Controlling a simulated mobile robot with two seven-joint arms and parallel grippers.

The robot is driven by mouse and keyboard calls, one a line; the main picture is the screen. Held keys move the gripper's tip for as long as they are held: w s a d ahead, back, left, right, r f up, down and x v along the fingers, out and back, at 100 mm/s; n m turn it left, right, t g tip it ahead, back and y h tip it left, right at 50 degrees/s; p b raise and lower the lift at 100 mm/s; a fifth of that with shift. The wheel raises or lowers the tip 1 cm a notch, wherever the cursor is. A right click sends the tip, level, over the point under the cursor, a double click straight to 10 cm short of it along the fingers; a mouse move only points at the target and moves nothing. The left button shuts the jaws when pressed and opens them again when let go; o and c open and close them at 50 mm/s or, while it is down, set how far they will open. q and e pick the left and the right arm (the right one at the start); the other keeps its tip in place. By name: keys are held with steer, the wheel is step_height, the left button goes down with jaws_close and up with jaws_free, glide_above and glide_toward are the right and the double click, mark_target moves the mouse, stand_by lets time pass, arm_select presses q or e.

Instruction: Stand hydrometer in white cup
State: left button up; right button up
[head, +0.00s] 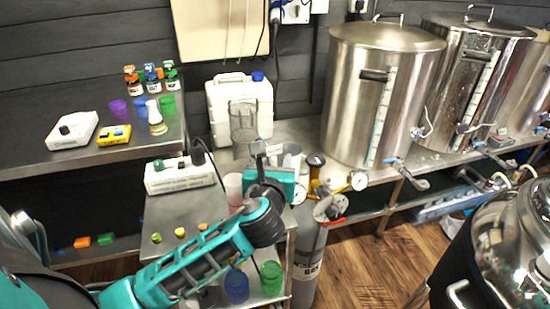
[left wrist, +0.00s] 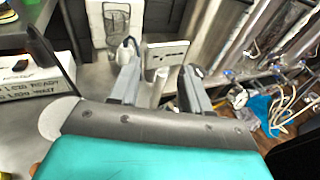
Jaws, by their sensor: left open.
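My left gripper (head: 272,160) is over the back right part of the low steel table. In the left wrist view its two grey fingers (left wrist: 160,86) are apart, with a pale upright object (left wrist: 156,88) showing in the gap beyond them; I cannot tell if it is touched. A pale cup (head: 233,188) stands just left of the gripper in the head view, partly hidden by my arm. I cannot make out the hydrometer for certain. My right gripper is not in view.
A white box with a cable (head: 180,174) is left. A gas bottle (head: 309,255) with gauges is close on the right. Steel kettles (head: 378,95) stand farther right.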

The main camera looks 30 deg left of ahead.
arm_select(q)
steer(key=v, duration=1.1)
steer(key=shift+p, duration=0.3)
steer(key=shift+f, duration=0.1)
stand_by(0.3)
steer(key=s+d+f+n+g+h, duration=0.1)
steer(key=s+d+f+n+h, duration=0.1)
steer(key=f+n, duration=0.5)
steer(key=s+d+f+n+g+h, duration=0.1)
steer(key=s+d+f+n+h, duration=0.1)
steer(key=f+n, duration=0.5)
steer(key=s+d+f+n+g+h, duration=0.1)
steer(key=s+d+f+n+h, duration=0.1)
steer(key=f+n+h, duration=0.3)
step_height(320, 180, down, 3)
steer(key=d+n, duration=0.1)
steer(key=n, duration=0.5)
steer(key=shift+s+d+g, duration=0.2)
steer(key=shift+s+g, duration=0.1)
steer(key=shift+s, duration=0.1)
steer(key=n, duration=0.3)
steer(key=shift+s+f, duration=0.4)
